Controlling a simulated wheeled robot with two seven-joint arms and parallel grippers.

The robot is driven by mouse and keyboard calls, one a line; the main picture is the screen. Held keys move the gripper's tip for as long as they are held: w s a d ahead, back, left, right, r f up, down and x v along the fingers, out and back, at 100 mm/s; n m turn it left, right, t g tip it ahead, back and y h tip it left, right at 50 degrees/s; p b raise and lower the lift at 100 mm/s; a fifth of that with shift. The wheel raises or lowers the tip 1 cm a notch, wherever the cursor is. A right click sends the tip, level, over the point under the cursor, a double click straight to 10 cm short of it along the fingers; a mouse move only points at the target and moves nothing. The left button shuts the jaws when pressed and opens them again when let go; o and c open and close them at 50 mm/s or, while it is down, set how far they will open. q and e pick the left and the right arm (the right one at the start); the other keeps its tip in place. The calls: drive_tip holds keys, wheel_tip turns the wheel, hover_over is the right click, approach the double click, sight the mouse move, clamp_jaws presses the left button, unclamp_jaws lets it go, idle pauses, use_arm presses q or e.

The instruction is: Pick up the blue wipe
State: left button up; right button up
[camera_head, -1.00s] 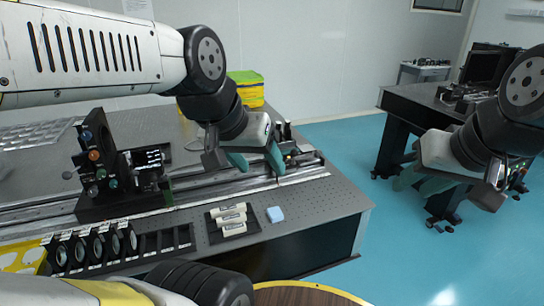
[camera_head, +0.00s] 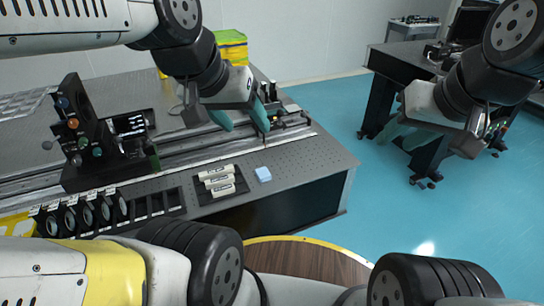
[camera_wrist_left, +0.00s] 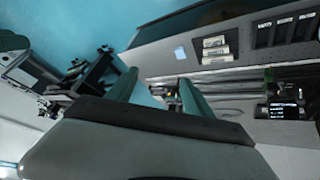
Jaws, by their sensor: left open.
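The blue wipe (camera_head: 263,174) is a small light-blue square lying flat near the front right edge of the optical table. It also shows in the left wrist view (camera_wrist_left: 180,53), beyond the fingers and apart from them. My left gripper (camera_head: 243,119) is open and empty, above the rails behind the wipe; its teal fingers also show in the left wrist view (camera_wrist_left: 157,88). My right gripper (camera_head: 408,137) is at the right, over the blue floor and away from the table; its teal fingers overlap in the picture, so its opening is unclear.
A black tray (camera_head: 203,201) with white labelled tubes (camera_head: 218,180) lies just left of the wipe. A rack of round optics (camera_head: 90,211) stands further left, and a black optical mount (camera_head: 80,135) behind it. The bare table (camera_head: 320,165) right of the wipe is clear.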

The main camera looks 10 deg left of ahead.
use_arm(q)
drive_tip(key=shift+o, duration=0.4)
drive_tip(key=shift+o, duration=0.2)
drive_tip(key=shift+w, duration=0.15)
drive_tip(key=n+g+y, duration=0.2)
drive_tip(key=n+g, duration=0.4)
drive_tip(key=n, duration=0.1)
hover_over(263, 172)
wheel_tip(263, 172, down, 24)
wheel_tip(263, 172, down, 10)
clamp_jaws()
